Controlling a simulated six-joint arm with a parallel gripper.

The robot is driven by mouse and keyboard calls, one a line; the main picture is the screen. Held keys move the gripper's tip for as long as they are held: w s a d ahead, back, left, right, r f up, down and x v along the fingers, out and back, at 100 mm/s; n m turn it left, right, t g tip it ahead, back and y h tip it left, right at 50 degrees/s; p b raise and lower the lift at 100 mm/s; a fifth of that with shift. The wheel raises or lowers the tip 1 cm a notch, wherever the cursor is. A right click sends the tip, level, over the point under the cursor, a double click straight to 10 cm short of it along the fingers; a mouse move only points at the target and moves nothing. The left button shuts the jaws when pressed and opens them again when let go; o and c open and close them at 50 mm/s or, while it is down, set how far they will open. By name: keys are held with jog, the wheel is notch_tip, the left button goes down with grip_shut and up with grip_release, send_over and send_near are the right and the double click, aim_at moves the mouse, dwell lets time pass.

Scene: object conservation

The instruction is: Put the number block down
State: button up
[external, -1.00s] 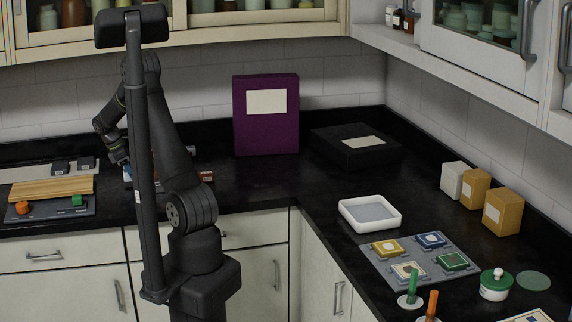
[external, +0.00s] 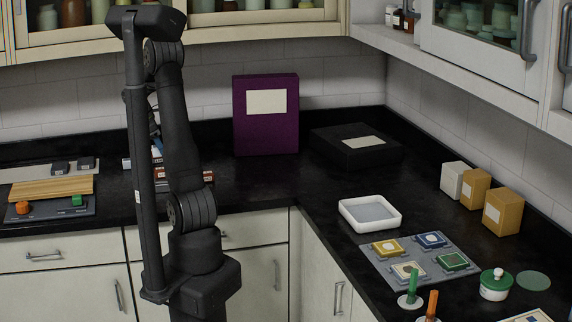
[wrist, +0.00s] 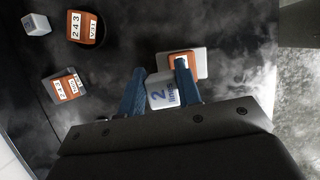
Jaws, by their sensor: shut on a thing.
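The number block (wrist: 160,92) is a pale grey-white block with a blue "2" and smaller blue lettering on its face. In the wrist view my gripper (wrist: 161,70) has its two blue fingers on either side of it and is shut on it. Just beyond the block, by the right fingertip, is a grey plate (wrist: 201,64) with an orange, white-labelled piece. I cannot tell whether the block touches the surface below. In the external view my arm hides the gripper and the block.
A purple box (external: 266,115) and a black box (external: 356,148) stand right of my arm.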

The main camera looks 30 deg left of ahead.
jog(key=w+d+m, duration=0.2)
jog(key=w+d, duration=2.7)
jog(key=d, duration=0.5)
jog(key=w+d, duration=0.3)
jog(key=d, duration=0.5)
jog(key=s+d+m+g+h, duration=0.1)
jog(key=s+d+m, duration=0.1)
jog(key=d, duration=2.7)
jog(key=s+d+m, duration=0.1)
jog(key=s+d, duration=0.7)
jog(key=d, duration=0.6)
jog(key=s+d, duration=0.8)
jog(key=d, duration=0.5)
jog(key=shift+g, duration=0.3)
jog(key=w+a+f, duration=0.1)
jog(key=w+f, duration=0.1)
jog(key=w, duration=0.2)
jog(key=w+a+f, duration=0.1)
jog(key=w+f, duration=0.1)
jog(key=w, duration=0.2)
jog(key=w+a+f, duration=0.1)
jog(key=w+f, duration=0.1)
jog(key=w, duration=0.1)
jog(key=shift+w+a+f, duration=0.1)
jog(key=shift+w+f, duration=0.25)
jog(key=shift+w, duration=0.05)
jog(key=shift+f, duration=2.05)
